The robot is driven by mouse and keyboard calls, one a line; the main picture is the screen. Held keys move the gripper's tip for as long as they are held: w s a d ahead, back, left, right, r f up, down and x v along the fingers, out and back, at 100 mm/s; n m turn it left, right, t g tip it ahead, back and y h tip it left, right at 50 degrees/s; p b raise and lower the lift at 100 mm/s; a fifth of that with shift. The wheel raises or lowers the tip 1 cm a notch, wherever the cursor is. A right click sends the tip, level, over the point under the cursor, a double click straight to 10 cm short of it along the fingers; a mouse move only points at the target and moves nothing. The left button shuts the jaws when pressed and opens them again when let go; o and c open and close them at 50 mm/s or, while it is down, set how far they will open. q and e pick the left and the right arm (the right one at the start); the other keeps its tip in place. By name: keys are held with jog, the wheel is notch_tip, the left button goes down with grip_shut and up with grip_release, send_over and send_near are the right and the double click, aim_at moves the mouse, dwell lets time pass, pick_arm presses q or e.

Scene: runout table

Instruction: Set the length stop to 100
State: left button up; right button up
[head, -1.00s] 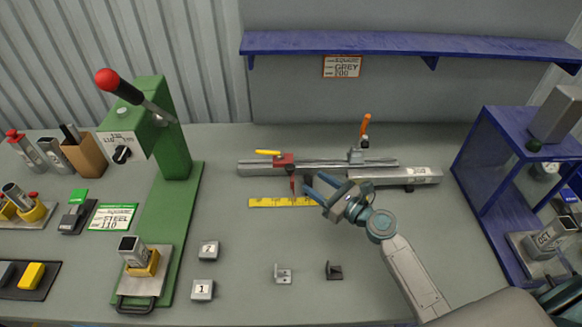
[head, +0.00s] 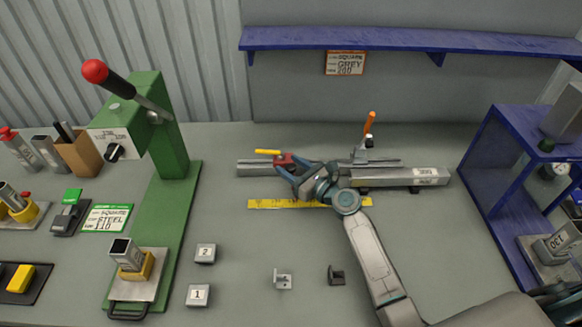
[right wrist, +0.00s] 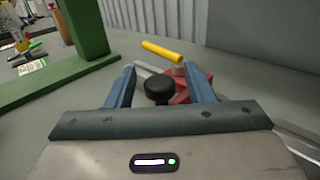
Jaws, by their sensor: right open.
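The length stop is a red block (head: 285,158) with a yellow lever (head: 266,152), on a grey metal rail (head: 247,168). A yellow ruler (head: 262,204) lies in front of the rail. My right gripper (head: 287,169) is open at the stop, partly covering it. In the right wrist view, the stop's red body (right wrist: 199,83) and a round black knob (right wrist: 159,91) show between and just beyond the open fingers (right wrist: 160,72). I cannot tell whether the fingers touch it. The stop's reading is hidden or too small. My left gripper is not in view.
A clamp with an orange handle (head: 369,122) stands farther right on the rail, beside a metal bar (head: 400,178). A green press (head: 172,150) stands left. A blue shelf (head: 350,43) hangs behind, and a blue frame (head: 482,175) stands right. Small blocks and brackets lie in front.

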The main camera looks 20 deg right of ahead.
jog(key=shift+w+a, duration=0.1)
jog(key=shift+c, duration=0.5)
grip_shut()
jog(key=shift+w+a+r, duration=0.1)
jog(key=shift+a, duration=0.15)
jog(key=a, duration=0.2)
jog(key=w+a+p, duration=0.1)
jog(key=a, duration=0.2)
jog(key=shift+w+p, duration=0.2)
jog(key=shift+p, duration=0.1)
jog(key=shift+o, duration=0.5)
grip_release()
